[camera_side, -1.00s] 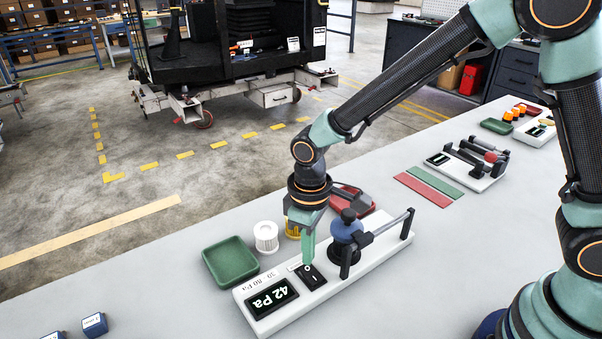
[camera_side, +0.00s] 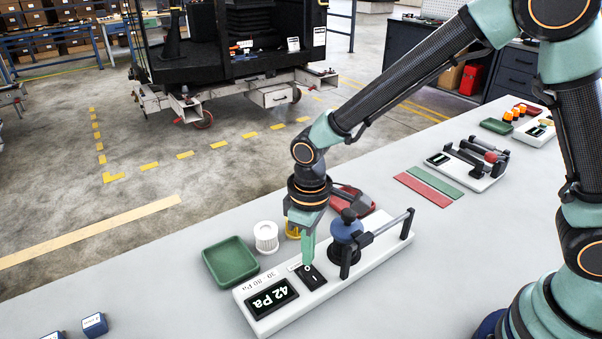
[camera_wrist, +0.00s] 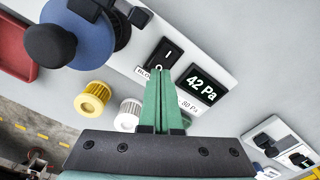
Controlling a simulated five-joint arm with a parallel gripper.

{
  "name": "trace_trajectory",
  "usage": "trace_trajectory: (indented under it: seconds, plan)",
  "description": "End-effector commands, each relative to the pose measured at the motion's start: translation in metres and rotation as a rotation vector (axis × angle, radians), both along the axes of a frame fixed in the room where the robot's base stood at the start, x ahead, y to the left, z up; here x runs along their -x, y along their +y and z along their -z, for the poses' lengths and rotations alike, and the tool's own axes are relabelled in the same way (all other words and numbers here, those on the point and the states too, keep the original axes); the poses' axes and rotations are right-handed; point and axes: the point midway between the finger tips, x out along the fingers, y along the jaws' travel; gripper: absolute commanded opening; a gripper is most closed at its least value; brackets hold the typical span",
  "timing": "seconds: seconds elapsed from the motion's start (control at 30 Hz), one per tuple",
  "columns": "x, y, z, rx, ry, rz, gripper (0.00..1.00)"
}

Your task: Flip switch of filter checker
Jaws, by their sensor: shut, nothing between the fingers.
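The filter checker (camera_side: 374,258) is a long white base on the table, with a lit display (camera_side: 272,299) reading 42 Pa. Beside the display is a black rocker switch (camera_side: 314,279) with I and O marks; it also shows in the wrist view (camera_wrist: 168,53). A blue round part with a black knob (camera_side: 346,229) and a black clamp bar stand further along the base. My gripper (camera_side: 307,265) points down with its green fingers shut and empty. Its tips are at the O end of the switch; I cannot tell whether they touch it.
A green tray (camera_side: 231,263), a white filter (camera_side: 266,238) and a yellow filter (camera_wrist: 92,98) are close beside the checker. A red tray (camera_wrist: 14,52) lies behind my gripper. Red and green strips (camera_side: 424,190) and another device lie further right.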

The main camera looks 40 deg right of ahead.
Motion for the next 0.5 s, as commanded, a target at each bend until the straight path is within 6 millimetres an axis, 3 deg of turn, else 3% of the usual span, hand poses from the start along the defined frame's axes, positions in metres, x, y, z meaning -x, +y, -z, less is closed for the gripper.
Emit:
trace_trajectory:
  seconds: [0.5]
  plan:
    - [0.0003, -0.0001, 0.0075, 0.001, 0.002, 0.0, 0.0]
